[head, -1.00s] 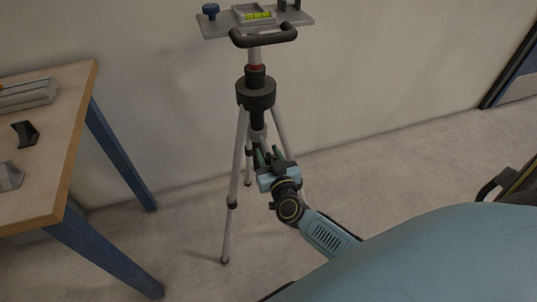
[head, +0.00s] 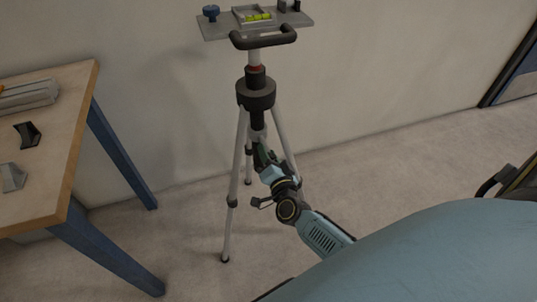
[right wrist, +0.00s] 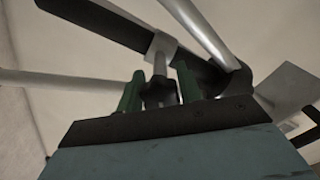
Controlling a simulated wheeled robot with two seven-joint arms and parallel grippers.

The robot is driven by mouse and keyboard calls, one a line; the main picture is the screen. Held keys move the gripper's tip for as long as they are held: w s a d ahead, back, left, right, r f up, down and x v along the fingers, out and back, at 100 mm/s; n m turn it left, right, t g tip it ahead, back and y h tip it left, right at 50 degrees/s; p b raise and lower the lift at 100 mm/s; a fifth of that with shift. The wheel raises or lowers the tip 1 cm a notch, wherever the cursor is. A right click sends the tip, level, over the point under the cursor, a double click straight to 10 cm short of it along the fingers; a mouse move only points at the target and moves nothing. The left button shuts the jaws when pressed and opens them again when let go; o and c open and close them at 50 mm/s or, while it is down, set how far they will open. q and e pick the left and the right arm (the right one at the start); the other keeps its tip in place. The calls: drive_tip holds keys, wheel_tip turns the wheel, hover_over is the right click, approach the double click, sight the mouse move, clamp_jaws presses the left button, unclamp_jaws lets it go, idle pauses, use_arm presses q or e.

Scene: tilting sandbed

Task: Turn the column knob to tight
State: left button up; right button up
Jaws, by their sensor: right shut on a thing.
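The tripod's column (head: 257,119) stands upright between its legs, its dark lower part running down to my right gripper (head: 262,156). In the right wrist view, the dark lobed column knob (right wrist: 159,91) sits on a short metal stem that enters a light collar on the black column (right wrist: 205,72). The green fingers of my right gripper (right wrist: 159,90) are on either side of the knob and shut on it. The knob is hidden behind the gripper in the head view. No tight or loose marking is readable. My left gripper is not in view.
The tripod's top plate (head: 218,28) carries a yellow-green bubble level (head: 258,17) and a blue knob (head: 211,12); a black handle (head: 264,40) is below. A wooden table (head: 55,140) with blue legs stands at the left. Open floor lies right of the tripod.

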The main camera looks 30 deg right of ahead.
drive_tip(key=shift+f+m, duration=0.1)
drive_tip(key=shift+m, duration=0.8)
drive_tip(key=m, duration=0.3)
drive_tip(key=shift+m+b, duration=0.3)
drive_tip(key=shift+b, duration=0.1)
drive_tip(key=m, duration=0.3)
drive_tip(key=shift+b, duration=0.3)
drive_tip(key=shift+m, duration=0.6)
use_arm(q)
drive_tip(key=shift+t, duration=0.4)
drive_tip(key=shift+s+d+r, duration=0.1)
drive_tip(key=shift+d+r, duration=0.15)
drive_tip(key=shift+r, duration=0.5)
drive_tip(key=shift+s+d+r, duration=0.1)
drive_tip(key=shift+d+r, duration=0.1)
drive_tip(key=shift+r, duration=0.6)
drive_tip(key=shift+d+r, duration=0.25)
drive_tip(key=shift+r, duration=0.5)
use_arm(e)
drive_tip(key=shift+m, duration=0.3)
drive_tip(key=o, duration=1)
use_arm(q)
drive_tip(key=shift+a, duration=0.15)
